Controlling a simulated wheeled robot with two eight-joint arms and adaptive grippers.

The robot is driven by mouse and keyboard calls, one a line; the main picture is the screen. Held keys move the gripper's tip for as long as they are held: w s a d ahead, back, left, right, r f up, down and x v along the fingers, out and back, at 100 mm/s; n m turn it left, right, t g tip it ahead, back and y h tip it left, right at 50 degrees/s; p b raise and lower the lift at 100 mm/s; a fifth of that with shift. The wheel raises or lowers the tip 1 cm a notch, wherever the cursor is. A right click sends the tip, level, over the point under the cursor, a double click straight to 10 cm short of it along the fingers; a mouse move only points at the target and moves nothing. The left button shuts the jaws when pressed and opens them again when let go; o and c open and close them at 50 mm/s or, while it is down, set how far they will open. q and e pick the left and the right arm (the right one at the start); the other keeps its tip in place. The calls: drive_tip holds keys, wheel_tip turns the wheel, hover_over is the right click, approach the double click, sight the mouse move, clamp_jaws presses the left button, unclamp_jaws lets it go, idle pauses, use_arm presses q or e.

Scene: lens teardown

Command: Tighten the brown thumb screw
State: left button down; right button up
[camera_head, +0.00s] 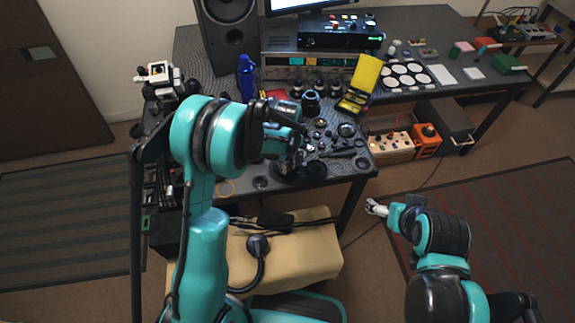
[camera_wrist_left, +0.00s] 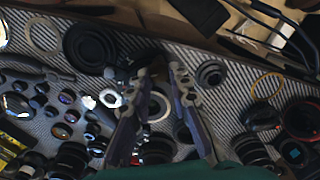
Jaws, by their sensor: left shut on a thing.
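My left gripper (camera_wrist_left: 161,72) reaches down over the cluttered table corner; its two fingers show in the left wrist view, shut on a small dark thing at their tips. I cannot make out the shape or colour of that thing, and no brown thumb screw stands out clearly in either view. In the head view my own arm and wrist hide much of the left gripper. My right gripper (camera_head: 374,208) hangs over the floor to the right, away from the table; its fingers are too small to read.
Dark lens rings and small glass parts crowd the table (camera_head: 361,170) around the left gripper. A blue bottle (camera_head: 246,78), a yellow case (camera_head: 361,85) and a speaker (camera_head: 228,35) stand farther back. The floor near my right gripper is clear.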

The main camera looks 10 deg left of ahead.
sight(288, 168)
use_arm(q)
drive_tip(key=shift+d+m+b, duration=0.1)
drive_tip(key=shift+m+b, duration=0.5)
drive_tip(key=shift+m, duration=2)
drive_tip(key=shift+w, duration=0.1)
drive_tip(key=c, duration=1.4)
unclamp_jaws()
drive_tip(key=shift+o, duration=0.2)
drive_tip(key=shift+r, duration=0.15)
wheel_tip(288, 168, up, 12)
